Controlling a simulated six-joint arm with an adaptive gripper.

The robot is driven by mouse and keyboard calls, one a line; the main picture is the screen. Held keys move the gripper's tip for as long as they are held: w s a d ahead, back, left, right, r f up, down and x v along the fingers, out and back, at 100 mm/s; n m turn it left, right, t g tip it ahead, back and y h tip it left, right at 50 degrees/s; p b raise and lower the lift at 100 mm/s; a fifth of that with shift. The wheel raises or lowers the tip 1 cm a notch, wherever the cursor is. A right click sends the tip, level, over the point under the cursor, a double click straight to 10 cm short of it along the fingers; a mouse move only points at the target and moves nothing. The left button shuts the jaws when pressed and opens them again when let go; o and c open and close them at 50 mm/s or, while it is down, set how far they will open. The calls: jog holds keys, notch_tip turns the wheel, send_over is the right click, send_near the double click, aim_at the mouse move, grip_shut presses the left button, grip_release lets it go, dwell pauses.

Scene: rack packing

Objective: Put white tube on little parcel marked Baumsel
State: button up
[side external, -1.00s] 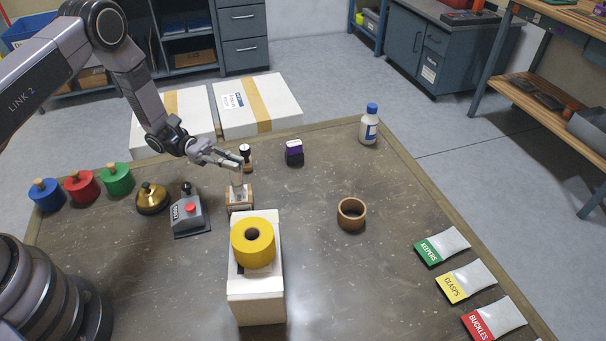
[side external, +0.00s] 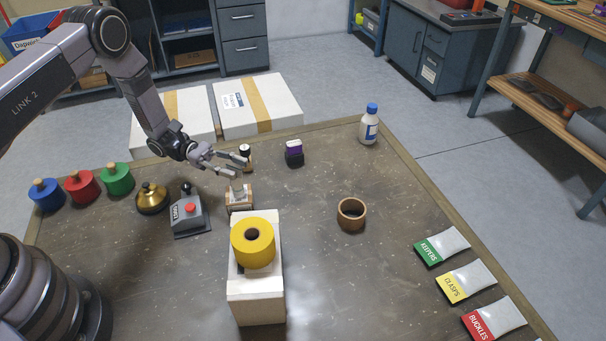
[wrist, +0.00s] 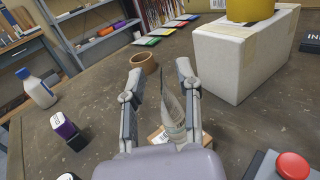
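The white tube (wrist: 174,112) stands on the little parcel (wrist: 156,137) in the wrist view, narrow edge up. In the side external view the tube (side external: 238,189) shows as a small pale shape on the parcel (side external: 240,207); its upper part is hard to make out near the fingers. The writing on the parcel is too small to read. My gripper (wrist: 158,70) is open, its fingers on either side of the tube. The tube is close to the right finger; I cannot tell if they touch. In the side external view my gripper (side external: 238,171) is above the parcel.
A white box (side external: 257,297) bearing a yellow roll (side external: 243,255) stands in front of the parcel. A grey button box (side external: 192,216) is left of it. A purple-topped block (side external: 294,152) and a dark-topped stamp (side external: 246,152) are behind.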

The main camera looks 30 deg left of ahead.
jog(key=a, duration=1.1)
jog(key=s+d+r+m+g+y, duration=0.15)
jog(key=s+r+m+y, duration=0.3)
jog(key=r, duration=0.65)
jog(key=s+d+r+m+g+y, duration=0.15)
jog(key=s+r+m+y, duration=0.3)
jog(key=r, duration=0.65)
jog(key=s+a+r+m+t+y, duration=0.2)
jog(key=s+r+m+t+y, duration=0.2)
jog(key=s, duration=0.4)
jog(key=s+a+r+m+t+y, duration=0.2)
jog(key=s+r+m+t+y, duration=0.2)
jog(key=s, duration=0.5)
jog(key=shift+a+r+m+t+y, duration=0.2)
jog(key=shift+r+m+t+y, duration=0.1)
jog(key=shift+r+m+y, duration=0.3)
